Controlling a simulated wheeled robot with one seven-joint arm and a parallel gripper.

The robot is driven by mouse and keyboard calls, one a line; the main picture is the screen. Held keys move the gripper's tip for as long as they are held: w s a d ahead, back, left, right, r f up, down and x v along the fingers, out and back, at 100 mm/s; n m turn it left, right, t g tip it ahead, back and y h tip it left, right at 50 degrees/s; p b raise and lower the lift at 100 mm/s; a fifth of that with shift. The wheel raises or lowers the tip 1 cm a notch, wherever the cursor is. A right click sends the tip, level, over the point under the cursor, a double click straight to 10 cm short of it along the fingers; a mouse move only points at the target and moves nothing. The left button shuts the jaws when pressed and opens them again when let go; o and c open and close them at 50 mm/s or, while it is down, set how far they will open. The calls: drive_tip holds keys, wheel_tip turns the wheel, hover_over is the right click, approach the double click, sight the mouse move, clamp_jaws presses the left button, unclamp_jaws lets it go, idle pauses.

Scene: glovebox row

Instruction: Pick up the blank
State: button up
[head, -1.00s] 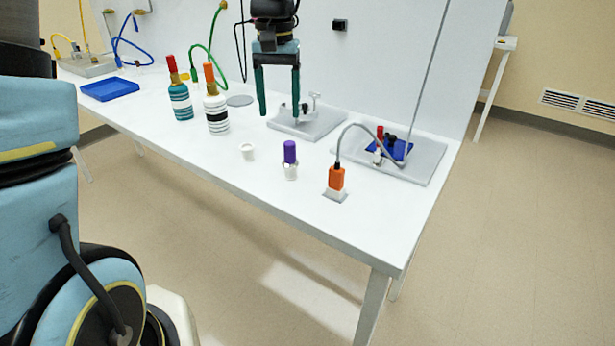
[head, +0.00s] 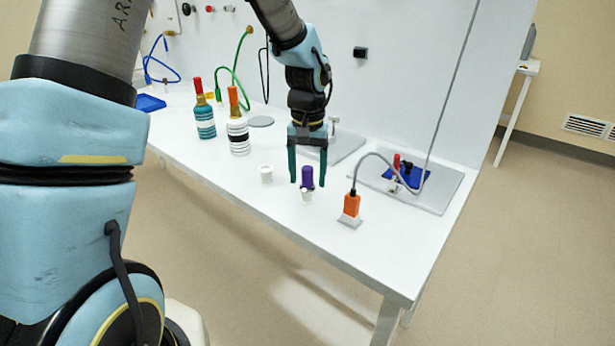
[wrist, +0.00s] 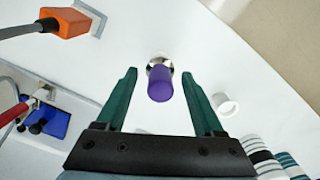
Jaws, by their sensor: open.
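In the wrist view the purple cylinder (wrist: 160,85) shows between my two green fingers, with a gap on each side. My gripper (head: 307,184) is open and points down at the cylinder. Its fingertips also show in the wrist view (wrist: 159,74). Neither finger visibly touches the cylinder. How far down the fingers reach along it is hard to tell.
A small white cup (head: 266,174) stands left of the cylinder. An orange block with a grey cable (head: 351,205) stands to the right. A teal-banded bottle (head: 204,120) and a black-striped bottle (head: 238,135) stand at the left. A grey plate (head: 440,190) lies at the right.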

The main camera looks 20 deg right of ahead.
drive_tip(key=shift+f, duration=0.1)
drive_tip(key=shift+c, duration=0.2)
clamp_jaws()
idle(0.5)
